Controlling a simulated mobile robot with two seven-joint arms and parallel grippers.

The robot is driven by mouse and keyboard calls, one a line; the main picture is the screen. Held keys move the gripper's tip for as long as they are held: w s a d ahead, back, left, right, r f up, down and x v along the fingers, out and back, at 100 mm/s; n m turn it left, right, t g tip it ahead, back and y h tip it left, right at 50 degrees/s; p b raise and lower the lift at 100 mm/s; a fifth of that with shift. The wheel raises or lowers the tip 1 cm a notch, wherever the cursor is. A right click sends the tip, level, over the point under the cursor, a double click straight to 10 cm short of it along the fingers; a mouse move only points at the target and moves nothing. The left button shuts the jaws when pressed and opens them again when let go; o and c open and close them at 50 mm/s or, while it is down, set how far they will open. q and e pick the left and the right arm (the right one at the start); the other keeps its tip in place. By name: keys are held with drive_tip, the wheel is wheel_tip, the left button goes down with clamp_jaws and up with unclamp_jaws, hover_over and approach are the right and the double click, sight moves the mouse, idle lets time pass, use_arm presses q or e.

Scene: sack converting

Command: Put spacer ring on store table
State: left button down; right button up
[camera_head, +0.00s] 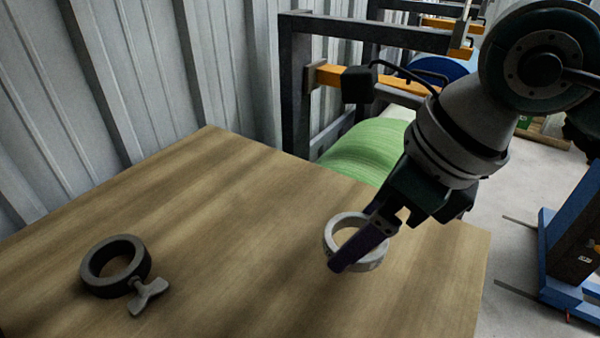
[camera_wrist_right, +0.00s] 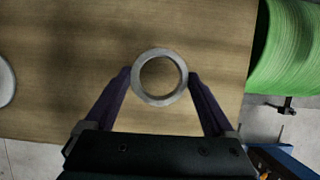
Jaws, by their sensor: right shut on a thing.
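The spacer ring (camera_head: 331,236), a plain light grey ring, is at the right part of the wooden table (camera_head: 215,230). It also shows in the right wrist view (camera_wrist_right: 160,100), between the two dark purple fingertips. My right gripper (camera_wrist_right: 160,76) is shut on the ring, with a finger on each side of it. In the head view the gripper (camera_head: 357,246) reaches down from the upper right, and its near finger covers part of the ring. I cannot tell whether the ring touches the tabletop. My left gripper is not in view.
A dark collar (camera_head: 92,285) with a wing screw lies at the table's left. A green roll (camera_head: 365,152) and a dark frame (camera_head: 296,95) stand behind the table. A blue stand (camera_head: 565,250) is on the floor at right. The table's middle is clear.

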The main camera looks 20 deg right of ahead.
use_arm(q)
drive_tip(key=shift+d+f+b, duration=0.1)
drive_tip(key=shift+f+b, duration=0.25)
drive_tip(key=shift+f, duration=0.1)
use_arm(e)
wheel_tip(320, 180, down, 4)
drive_tip(key=shift+r, duration=0.15)
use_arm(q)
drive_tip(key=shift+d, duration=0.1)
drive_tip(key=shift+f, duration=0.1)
use_arm(e)
drive_tip(key=o, duration=1.4)
drive_tip(key=shift+f, duration=0.2)
drive_tip(key=shift+r, duration=0.1)
